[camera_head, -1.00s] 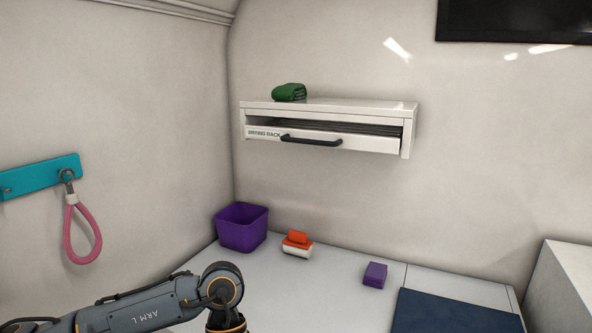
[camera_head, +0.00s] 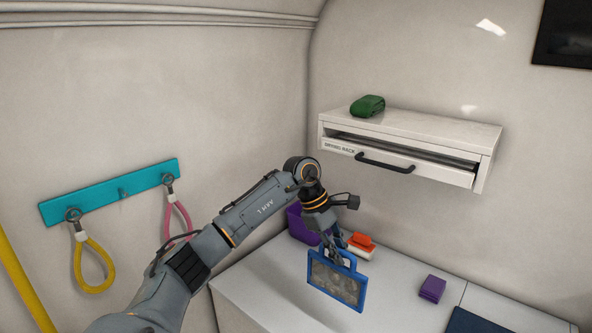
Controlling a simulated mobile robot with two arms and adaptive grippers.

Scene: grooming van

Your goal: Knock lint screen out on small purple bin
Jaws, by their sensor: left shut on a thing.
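The lint screen (camera_head: 337,282) is a blue rectangular frame with a grey, lint-like mesh. My left gripper (camera_head: 337,250) is shut on its top edge and holds it hanging, slightly tilted, in front of the counter's back part. The small purple bin (camera_head: 298,224) stands on the counter in the back corner, behind my left gripper and partly hidden by it. From this view I cannot tell the gap between screen and bin. My right gripper is not in view.
An orange and white brush-like item (camera_head: 361,246) and a purple block (camera_head: 432,288) lie on the counter (camera_head: 390,290). A drying rack (camera_head: 410,150) with a green rolled towel (camera_head: 367,106) is on the wall above. A teal hook rail (camera_head: 110,194) holds pink and yellow loops at left.

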